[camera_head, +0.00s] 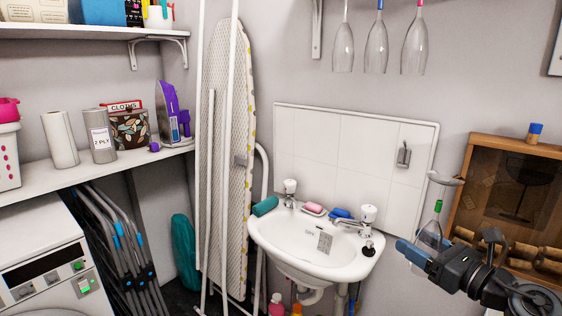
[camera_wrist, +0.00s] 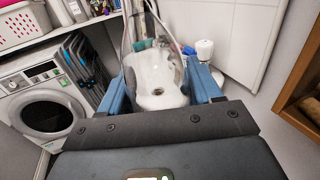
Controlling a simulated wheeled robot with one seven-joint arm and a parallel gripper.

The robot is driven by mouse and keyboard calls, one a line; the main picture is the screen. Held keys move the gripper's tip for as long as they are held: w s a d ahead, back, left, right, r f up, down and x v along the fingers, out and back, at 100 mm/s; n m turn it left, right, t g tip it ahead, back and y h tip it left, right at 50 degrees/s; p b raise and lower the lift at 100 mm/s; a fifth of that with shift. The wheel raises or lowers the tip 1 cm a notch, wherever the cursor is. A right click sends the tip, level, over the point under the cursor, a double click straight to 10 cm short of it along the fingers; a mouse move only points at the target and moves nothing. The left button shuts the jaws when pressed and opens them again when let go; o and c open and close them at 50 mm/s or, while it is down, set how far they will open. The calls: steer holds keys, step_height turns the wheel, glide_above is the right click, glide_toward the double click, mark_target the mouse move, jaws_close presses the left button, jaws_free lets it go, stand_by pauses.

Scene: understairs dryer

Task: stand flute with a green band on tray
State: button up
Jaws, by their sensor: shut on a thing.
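A clear flute with a green band (camera_head: 438,207) is upside down at the right of the head view, its foot above and its bowl below. My gripper (camera_head: 425,252) is shut on its bowl, right of the sink. In the wrist view, my gripper's blue fingers (camera_wrist: 160,80) stand either side of faint clear glass edges, with the sink seen behind. The band is not clear there. I cannot make out a tray in either view.
Flutes hang upside down at the top, including a blue-banded one (camera_head: 376,45) and a pink-banded one (camera_head: 414,45). A wooden rack (camera_head: 470,185) stands right, close to my gripper. The sink (camera_head: 320,245) is left of it. An ironing board (camera_head: 222,150) and washing machine (camera_head: 40,265) stand farther left.

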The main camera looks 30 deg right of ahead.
steer(key=w+a+f, duration=0.2)
steer(key=a+f, duration=2.3)
steer(key=a, duration=0.3)
steer(key=shift+w+a+f, duration=0.15)
steer(key=shift+a+f, duration=0.1)
steer(key=shift+f, duration=0.05)
